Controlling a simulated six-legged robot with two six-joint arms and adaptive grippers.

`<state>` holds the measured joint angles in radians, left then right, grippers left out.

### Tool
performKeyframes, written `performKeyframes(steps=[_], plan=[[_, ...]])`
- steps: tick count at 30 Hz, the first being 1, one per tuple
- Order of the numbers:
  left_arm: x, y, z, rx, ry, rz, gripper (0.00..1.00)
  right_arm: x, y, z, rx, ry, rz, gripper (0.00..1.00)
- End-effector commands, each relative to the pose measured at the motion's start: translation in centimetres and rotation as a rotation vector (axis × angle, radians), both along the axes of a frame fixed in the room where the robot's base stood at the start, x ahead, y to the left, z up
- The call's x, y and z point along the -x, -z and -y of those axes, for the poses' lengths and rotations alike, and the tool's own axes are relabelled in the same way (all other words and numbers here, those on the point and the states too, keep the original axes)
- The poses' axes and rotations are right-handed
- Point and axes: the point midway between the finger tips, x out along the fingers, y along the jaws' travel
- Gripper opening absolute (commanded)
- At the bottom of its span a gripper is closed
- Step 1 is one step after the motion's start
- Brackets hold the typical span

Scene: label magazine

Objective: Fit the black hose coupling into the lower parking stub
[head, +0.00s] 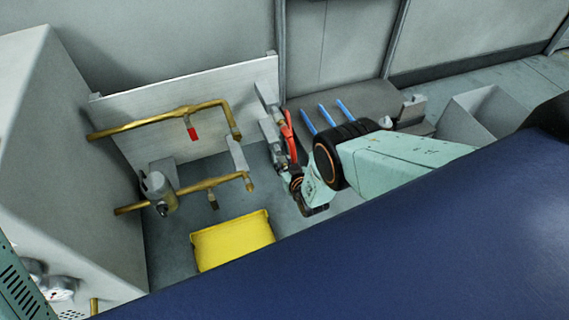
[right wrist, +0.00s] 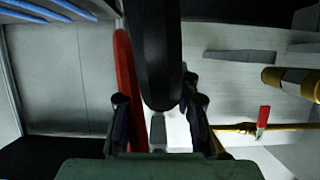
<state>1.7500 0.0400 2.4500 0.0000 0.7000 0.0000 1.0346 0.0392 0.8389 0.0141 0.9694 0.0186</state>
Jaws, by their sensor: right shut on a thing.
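My right gripper (head: 303,193) reaches in from the right, low beside the right edge of the pale panel. In the right wrist view its two fingers (right wrist: 158,115) close around a long black part, the black hose coupling (right wrist: 158,55). In the head view the gripper mostly hides the coupling. A red curved part (head: 288,132) stands just above the gripper and shows left of the black part in the wrist view (right wrist: 127,85). Grey brackets (head: 268,129) sit at the panel's right edge; I cannot tell the lower parking stub clearly. My left gripper is not in view.
Brass pipes (head: 160,121) with a red tag (head: 193,134) and valves run across the panel (head: 250,78). A yellow bin (head: 232,240) stands on the floor below. Several blue rods (head: 326,116) stand behind my right arm. A grey open box (head: 485,112) is at the right.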

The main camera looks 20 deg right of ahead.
Motion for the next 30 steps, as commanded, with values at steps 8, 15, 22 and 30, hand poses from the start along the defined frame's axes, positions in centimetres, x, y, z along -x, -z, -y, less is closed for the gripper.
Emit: performKeyframes(steps=[8, 15, 22, 30], plan=[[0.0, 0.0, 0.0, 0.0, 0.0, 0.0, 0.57, -0.6, 0.0, 0.0, 0.0, 0.0, 0.002, 0.0], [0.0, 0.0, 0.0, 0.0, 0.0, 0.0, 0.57, -1.2, 0.0, 0.1, 0.0, 0.0, 0.003, 0.0], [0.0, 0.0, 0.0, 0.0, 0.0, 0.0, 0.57, -1.7, 0.0, 0.1, 0.0, 0.0, 0.002, 0.0], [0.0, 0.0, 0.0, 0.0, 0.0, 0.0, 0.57, -2.2, 0.0, 0.1, 0.0, 0.0, 0.002, 0.0]])
